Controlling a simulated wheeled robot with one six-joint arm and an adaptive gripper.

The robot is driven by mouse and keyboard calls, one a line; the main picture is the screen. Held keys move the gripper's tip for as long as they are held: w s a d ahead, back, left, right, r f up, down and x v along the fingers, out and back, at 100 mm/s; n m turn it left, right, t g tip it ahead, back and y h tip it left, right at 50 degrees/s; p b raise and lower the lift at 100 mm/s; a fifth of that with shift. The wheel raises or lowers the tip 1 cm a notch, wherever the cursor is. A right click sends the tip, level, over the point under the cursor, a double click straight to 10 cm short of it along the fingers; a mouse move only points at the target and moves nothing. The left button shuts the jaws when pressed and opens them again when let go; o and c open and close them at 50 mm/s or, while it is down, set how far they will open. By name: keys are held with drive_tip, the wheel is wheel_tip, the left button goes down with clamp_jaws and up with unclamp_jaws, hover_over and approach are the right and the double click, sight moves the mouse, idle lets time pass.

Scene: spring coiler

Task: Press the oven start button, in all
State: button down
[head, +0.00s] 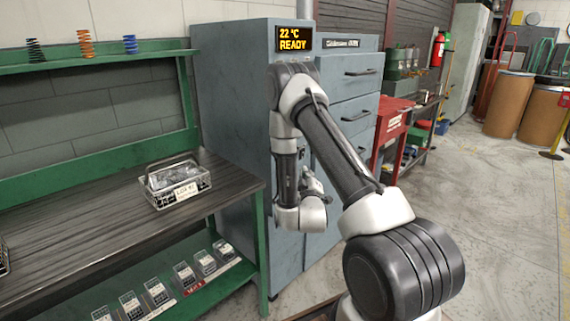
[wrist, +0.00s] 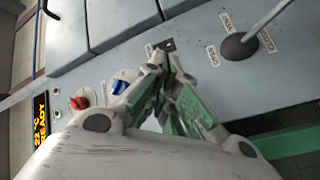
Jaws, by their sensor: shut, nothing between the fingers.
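The oven is the blue-grey cabinet (head: 228,110) in the head view, with a lit display (head: 294,39) reading 22 °C READY. In the wrist view its front shows sideways, with the display (wrist: 41,118) at the left edge. A red control (wrist: 79,102) and a blue control (wrist: 119,87) sit on pale round mounts. I cannot tell which control is the start button; a further one could be hidden behind my fingers. My gripper (wrist: 165,66) is shut and empty, its tips close to the front beside a small dark plate (wrist: 166,46). Contact cannot be told.
A dark lever (wrist: 240,46) with small labels stands right of my fingers in the wrist view. A green-framed bench (head: 100,215) with a wire basket (head: 178,190) is left of the oven. Drawers (head: 350,72) stand right of it. Open floor lies further right.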

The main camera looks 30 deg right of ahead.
drive_tip(key=w+a, duration=0.2)
drive_tip(key=w, duration=0.4)
drive_tip(key=shift+w+a, duration=0.15)
drive_tip(key=shift+w, duration=0.05)
idle(1.3)
drive_tip(key=shift+w+a, duration=0.15)
drive_tip(key=shift+w, duration=0.2)
drive_tip(key=shift+w+a, duration=0.1)
drive_tip(key=shift+w, duration=0.3)
idle(0.5)
idle(0.3)
drive_tip(key=shift+s+d, duration=0.25)
drive_tip(key=shift+s, duration=0.5)
drive_tip(key=s, duration=0.1)
drive_tip(key=s+d, duration=0.1)
drive_tip(key=s, duration=0.2)
drive_tip(key=shift+s+d, duration=0.35)
drive_tip(key=shift+s, duration=0.05)
